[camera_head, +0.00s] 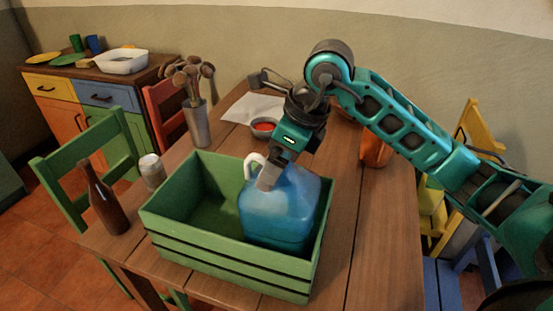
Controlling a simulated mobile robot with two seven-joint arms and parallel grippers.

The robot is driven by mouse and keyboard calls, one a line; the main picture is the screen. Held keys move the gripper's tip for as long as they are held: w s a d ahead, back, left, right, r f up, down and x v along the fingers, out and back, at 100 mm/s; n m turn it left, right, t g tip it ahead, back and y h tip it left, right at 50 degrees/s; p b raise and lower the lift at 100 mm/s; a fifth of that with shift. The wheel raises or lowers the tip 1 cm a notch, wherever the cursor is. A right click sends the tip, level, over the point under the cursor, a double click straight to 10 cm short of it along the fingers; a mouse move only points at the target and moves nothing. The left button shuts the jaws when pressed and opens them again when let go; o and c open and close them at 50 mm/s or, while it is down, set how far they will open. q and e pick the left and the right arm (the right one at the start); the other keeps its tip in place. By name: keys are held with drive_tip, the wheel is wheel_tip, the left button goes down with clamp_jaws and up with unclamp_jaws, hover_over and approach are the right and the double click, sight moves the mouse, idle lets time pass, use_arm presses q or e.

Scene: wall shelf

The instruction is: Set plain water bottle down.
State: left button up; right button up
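The plain water bottle is a large translucent blue jug (283,213) with a white looped handle (253,164). It is within the green wooden crate (229,264), in the right part, looking roughly upright. The crate's front wall hides its base, so I cannot tell whether it touches the crate floor. My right gripper (269,178) comes down from above at the top of the jug, close beside the handle. Its grey fingertips overlap the jug's neck in the picture, and the grip itself is hidden. My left gripper is not in view.
The crate's left part (205,207) is empty. A brown bottle (108,200) and a can (152,171) stand left of it on the wooden table (372,246). Behind are a utensil holder (196,124), a red-filled bowl (264,127) and an orange object (375,151). Chairs surround the table.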

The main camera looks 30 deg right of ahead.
drive_tip(key=v, duration=1.2)
drive_tip(key=shift+p, duration=0.35)
drive_tip(key=shift+f, duration=0.1)
